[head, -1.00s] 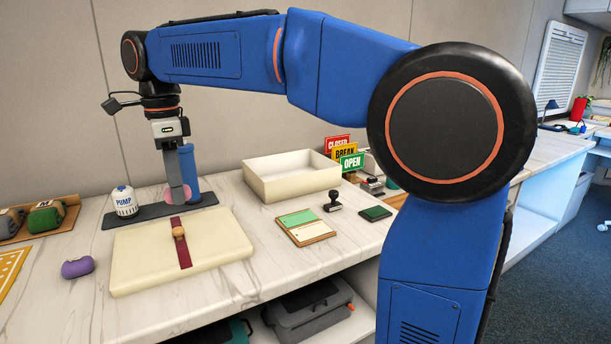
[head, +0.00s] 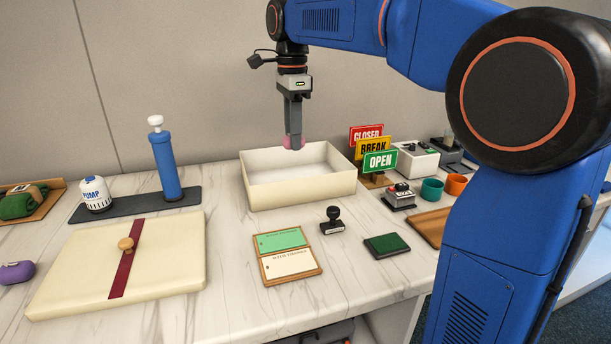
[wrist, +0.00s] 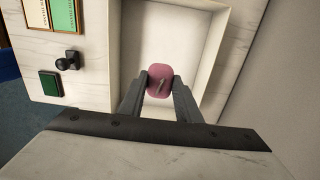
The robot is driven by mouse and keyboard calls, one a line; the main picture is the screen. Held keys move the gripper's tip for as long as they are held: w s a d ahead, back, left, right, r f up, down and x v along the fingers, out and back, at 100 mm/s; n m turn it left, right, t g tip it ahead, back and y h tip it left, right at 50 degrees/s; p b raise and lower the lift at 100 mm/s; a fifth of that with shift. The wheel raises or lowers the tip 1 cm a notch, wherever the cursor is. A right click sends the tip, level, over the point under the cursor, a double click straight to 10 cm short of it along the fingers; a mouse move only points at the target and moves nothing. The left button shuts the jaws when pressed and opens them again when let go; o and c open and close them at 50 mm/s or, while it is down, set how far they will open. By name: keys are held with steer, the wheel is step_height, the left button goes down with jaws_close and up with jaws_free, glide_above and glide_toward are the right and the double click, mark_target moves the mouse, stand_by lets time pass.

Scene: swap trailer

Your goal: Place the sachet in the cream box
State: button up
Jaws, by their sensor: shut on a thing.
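My gripper (head: 294,138) is shut on a pink sachet (head: 293,142) and holds it at the back part of the open cream box (head: 305,190). In the wrist view the sachet (wrist: 160,82) sits between the two fingertips (wrist: 160,84), with the box's pale floor (wrist: 200,45) beyond it. The box looks empty. A cream lid with a dark red strap and a round wooden knob (head: 125,244) lies flat on the counter to the left of the box.
A blue hand pump (head: 165,160) and a white canister (head: 95,194) stand on a dark mat left of the box. Sign cards (head: 380,161) stand close to its right. A green-and-cream card board (head: 287,254), a stamp (head: 333,220) and a green pad (head: 387,245) lie in front.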

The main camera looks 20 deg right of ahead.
step_height(320, 180, down, 10)
steer(key=shift+r, duration=0.15)
stand_by(0.4)
steer(key=o, duration=1)
step_height(320, 180, up, 12)
steer(key=shift+r, duration=0.1)
